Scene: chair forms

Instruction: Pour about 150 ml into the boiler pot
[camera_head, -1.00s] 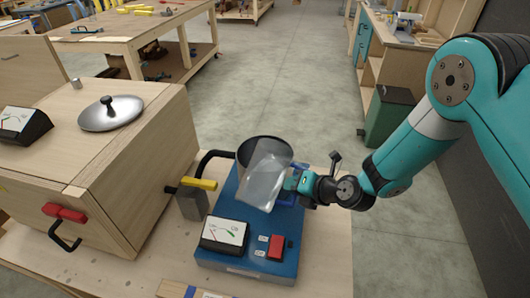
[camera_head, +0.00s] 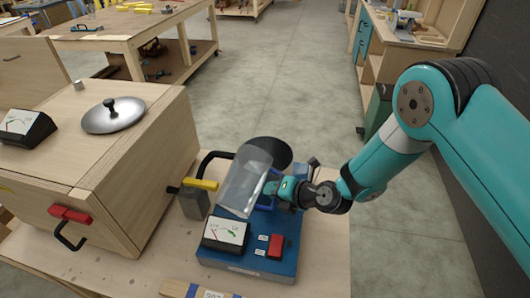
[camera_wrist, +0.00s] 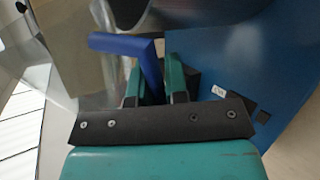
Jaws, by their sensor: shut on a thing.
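A clear pitcher (camera_head: 244,184) with a blue handle (camera_head: 266,196) is held in the air over the blue boiler base, tilted. My gripper (camera_head: 277,190) is shut on the handle, which also shows between its teal fingers in the wrist view (camera_wrist: 148,62). The dark boiler pot (camera_head: 277,151) stands just behind the pitcher, its near side partly hidden. The pitcher's clear wall (camera_wrist: 60,75) fills the left of the wrist view. I cannot make out a liquid level or a stream.
The blue base (camera_head: 250,262) carries a dial (camera_head: 226,234) and a red switch (camera_head: 277,246). A yellow-handled valve (camera_head: 200,185) stands at its left. A wooden box (camera_head: 120,170) with a metal lid (camera_head: 114,115) is further left. The bench right of the base is clear.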

